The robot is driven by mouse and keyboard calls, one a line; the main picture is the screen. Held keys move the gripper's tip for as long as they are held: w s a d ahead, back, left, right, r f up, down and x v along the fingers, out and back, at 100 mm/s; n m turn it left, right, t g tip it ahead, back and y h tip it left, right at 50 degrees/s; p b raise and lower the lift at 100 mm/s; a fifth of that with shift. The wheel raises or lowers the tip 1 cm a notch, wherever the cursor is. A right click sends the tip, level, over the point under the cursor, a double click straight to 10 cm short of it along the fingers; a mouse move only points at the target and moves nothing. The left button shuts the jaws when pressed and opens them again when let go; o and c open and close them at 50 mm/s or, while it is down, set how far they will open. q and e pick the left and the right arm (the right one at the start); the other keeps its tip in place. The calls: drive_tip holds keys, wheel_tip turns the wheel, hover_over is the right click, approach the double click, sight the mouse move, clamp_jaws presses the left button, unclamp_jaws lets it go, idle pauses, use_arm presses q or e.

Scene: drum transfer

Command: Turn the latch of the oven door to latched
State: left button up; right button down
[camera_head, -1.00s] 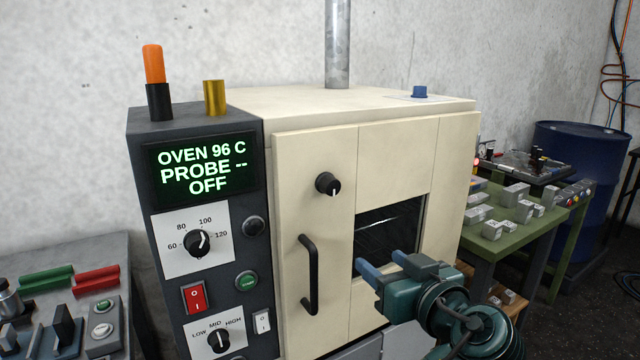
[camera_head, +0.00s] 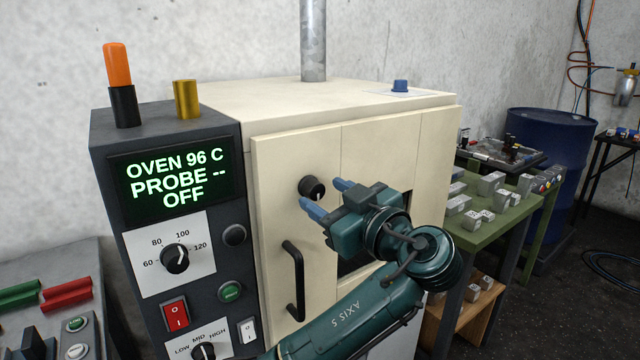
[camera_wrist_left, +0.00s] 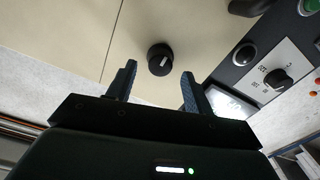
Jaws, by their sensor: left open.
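The latch of the oven door is a round black knob (camera_head: 312,187) with a white pointer mark, high on the cream oven door (camera_head: 285,220). In the head view its mark points roughly downward. My left gripper (camera_head: 320,192) is open and empty, its two blue fingers pointing at the knob. In the left wrist view the knob (camera_wrist_left: 160,60) appears in line with the gap between the fingertips (camera_wrist_left: 159,72). I cannot tell whether the tips have reached around it; no contact is evident. My right gripper is out of view.
A black bar handle (camera_head: 293,280) stands out from the door below the knob. The dark control panel (camera_head: 175,225) with dials, buttons and a screen is at the left. A green table (camera_head: 485,232) with metal blocks and a blue drum (camera_head: 548,150) are at the right.

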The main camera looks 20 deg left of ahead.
sight(306, 192)
use_arm(q)
drive_tip(key=shift+x, duration=1.35)
drive_tip(key=shift+c, duration=0.4)
drive_tip(key=c, duration=0.9)
